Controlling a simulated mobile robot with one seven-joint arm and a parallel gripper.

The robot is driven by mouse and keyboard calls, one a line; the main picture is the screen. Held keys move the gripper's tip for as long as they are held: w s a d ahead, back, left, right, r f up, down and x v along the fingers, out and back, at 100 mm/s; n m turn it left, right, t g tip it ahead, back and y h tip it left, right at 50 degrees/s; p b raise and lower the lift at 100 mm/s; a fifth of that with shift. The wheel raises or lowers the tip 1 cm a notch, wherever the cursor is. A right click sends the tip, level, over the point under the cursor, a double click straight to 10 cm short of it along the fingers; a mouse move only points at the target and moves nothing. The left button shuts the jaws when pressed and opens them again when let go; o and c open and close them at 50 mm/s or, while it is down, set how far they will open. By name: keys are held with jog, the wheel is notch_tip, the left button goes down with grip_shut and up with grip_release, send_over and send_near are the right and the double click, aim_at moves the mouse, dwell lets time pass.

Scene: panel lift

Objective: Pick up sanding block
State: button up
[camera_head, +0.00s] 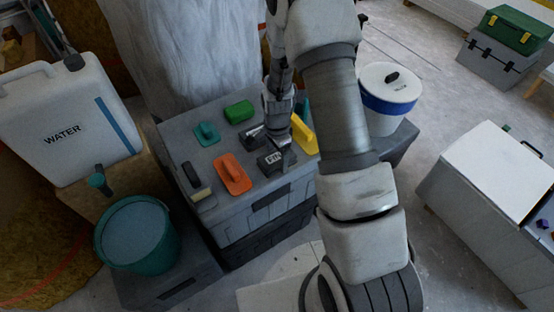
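Several hand tools lie on the grey toolbox (225,216). They are an orange one with a raised handle (233,174), a teal one with a handle (206,133), a green rounded block (239,111), a yellow one (303,134), and a narrow dark-and-cream one (195,182). I cannot tell for sure which is the sanding block. My gripper (264,148) points down over the toolbox, between the orange and yellow tools. Its two dark finger parts look spread apart, with nothing seen between them. My arm hides part of the toolbox's right side.
A white water container (68,115) and a teal bucket (138,233) stand at the left. A white tub with a blue band (388,95) stands right of my arm. A light chest (490,190) is at the right. Floor shows between it and my arm.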

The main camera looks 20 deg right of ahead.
jog(key=c, duration=0.5)
jog(key=shift+r, duration=0.55)
jog(key=r, duration=0.1)
jog(key=r+p, duration=0.1)
jog(key=d+r+p, duration=0.1)
jog(key=r, duration=0.1)
jog(key=shift+w, duration=0.25)
jog(key=w+d+r, duration=0.1)
jog(key=d+r, duration=0.1)
jog(key=d, duration=0.1)
jog(key=w+d+r+p, duration=0.1)
jog(key=w+d+r, duration=0.1)
jog(key=d, duration=0.1)
jog(key=w+d+r+p, duration=0.1)
jog(key=d+r, duration=0.1)
jog(key=d, duration=0.1)
jog(key=shift+w+d, duration=0.25)
jog(key=shift+w, duration=0.15)
